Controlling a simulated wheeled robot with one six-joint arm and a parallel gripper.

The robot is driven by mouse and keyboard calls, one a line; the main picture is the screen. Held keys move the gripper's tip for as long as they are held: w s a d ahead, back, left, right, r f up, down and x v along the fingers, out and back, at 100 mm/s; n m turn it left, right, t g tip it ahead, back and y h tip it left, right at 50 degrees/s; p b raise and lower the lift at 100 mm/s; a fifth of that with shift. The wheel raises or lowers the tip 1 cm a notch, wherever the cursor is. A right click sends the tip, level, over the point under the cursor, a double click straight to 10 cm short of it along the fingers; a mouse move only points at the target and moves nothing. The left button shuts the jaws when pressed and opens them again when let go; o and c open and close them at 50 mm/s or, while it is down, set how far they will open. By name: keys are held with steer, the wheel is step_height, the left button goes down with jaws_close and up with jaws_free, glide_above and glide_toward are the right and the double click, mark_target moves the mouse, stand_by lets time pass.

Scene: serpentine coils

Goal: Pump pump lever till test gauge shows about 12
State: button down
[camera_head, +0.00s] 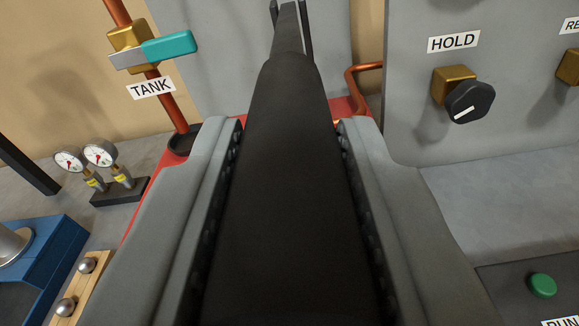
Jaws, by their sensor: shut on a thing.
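My gripper (290,160) fills the middle of the view. Its two grey jaws are shut on the black grip of the pump lever (290,190), which runs away from me to a metal bar at the top. Part of a red body (342,105), perhaps the pump, shows behind the jaws; most of it is hidden. Two small round gauges with red needles, a left one (69,160) and a right one (101,153), stand at the left. No label for them is in view, and I cannot tell which is the test gauge or read their values.
A teal-handled valve (168,48) sits on a copper pipe above a TANK label (151,88). A dark knob (469,102) is under the HOLD label (453,41) on a grey panel. A green button (542,285) is at lower right, a blue block (45,260) at lower left.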

steer(key=shift+w+r+g, duration=0.1)
steer(key=shift+r+g, duration=0.3)
steer(key=shift+r, duration=0.65)
steer(key=c, duration=1.1)
jaws_free()
steer(key=s, duration=0.5)
steer(key=s+a+r, duration=0.1)
steer(key=s, duration=0.5)
steer(key=s+r, duration=0.1)
steer(key=s, duration=0.5)
steer(key=shift+s+a+r, duration=0.1)
steer(key=shift+a+r, duration=0.05)
steer(key=shift+r, duration=0.1)
